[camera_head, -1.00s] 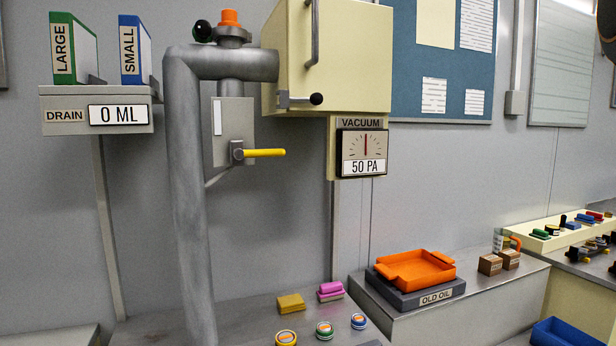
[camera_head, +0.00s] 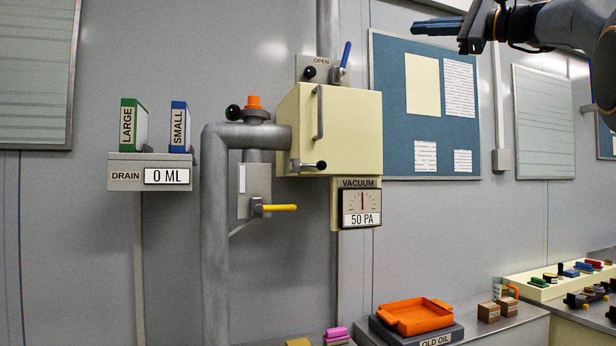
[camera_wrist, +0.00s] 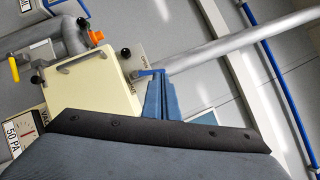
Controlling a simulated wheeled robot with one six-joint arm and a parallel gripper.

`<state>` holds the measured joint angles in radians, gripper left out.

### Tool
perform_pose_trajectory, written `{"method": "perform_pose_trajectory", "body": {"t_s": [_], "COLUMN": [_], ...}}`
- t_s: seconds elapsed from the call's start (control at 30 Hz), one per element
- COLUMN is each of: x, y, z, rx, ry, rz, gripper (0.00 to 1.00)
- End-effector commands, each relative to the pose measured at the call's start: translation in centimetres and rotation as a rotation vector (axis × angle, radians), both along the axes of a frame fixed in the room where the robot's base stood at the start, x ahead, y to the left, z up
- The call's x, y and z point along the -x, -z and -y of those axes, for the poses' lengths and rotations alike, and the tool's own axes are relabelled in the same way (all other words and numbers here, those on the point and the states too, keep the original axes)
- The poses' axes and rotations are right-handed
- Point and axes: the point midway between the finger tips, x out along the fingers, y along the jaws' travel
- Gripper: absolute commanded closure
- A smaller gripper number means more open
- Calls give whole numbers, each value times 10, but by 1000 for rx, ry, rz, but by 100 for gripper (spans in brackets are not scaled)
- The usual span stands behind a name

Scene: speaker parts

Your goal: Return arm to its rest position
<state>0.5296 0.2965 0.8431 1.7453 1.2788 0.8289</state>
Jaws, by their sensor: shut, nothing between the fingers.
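My gripper (camera_head: 440,27) is in the upper right of the head view, raised high in front of the wall and above the pinboard's top edge. Its blue fingers point left and are together, with nothing between them. In the wrist view the closed blue fingers (camera_wrist: 158,98) show in the middle. In that view they overlap the blue lever (camera_wrist: 150,72) beside the cream vacuum box (camera_wrist: 97,85); I cannot tell the distance. The head view shows the blue lever (camera_head: 346,54) upright above the vacuum box (camera_head: 345,130), well left of the gripper.
A grey pipe (camera_head: 214,235) with a yellow-handled valve (camera_head: 278,208) stands left of centre. The drain shelf (camera_head: 118,182) holds a green and a blue binder. An orange tray (camera_head: 414,318) sits on the old oil stand at the bottom.

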Motion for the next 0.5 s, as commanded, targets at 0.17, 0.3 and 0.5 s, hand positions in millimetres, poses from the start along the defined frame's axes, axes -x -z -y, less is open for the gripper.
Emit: {"method": "perform_pose_trajectory", "body": {"t_s": [0.17,0.3,0.5], "x": [-17,-31,-55], "y": [24,48,99], "z": [-2,-3,-6], "rx": [21,46,108], "ry": [27,53,105], "rz": [-39,-77,-150], "gripper": [100,100,100]}}
